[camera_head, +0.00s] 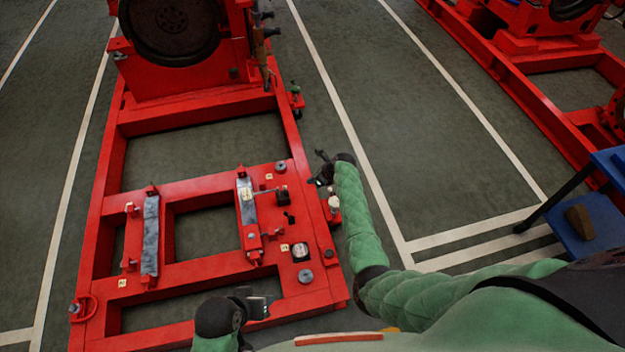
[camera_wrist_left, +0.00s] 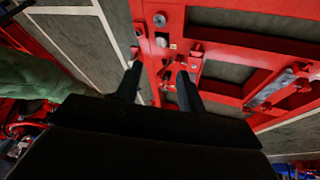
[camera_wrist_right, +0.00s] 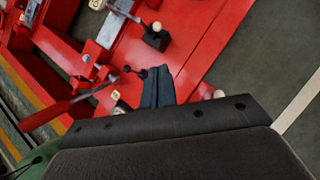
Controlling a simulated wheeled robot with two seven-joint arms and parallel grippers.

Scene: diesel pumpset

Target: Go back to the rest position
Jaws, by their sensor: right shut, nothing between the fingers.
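My right gripper (camera_head: 318,171) is beside the right rail of the red pumpset frame (camera_head: 230,270). In the right wrist view its fingers (camera_wrist_right: 157,75) are together with nothing between them. My left gripper (camera_head: 262,304) is low in the head view, over the near right part of the frame. In the left wrist view its fingers (camera_wrist_left: 160,75) stand apart and nothing is held between them.
Two grey-topped mounts (camera_head: 151,235), a black block (camera_head: 281,196) and a gauge-like part (camera_head: 300,251) sit on the frame. A blue table (camera_head: 590,228) with a brown block (camera_head: 579,221) is at right.

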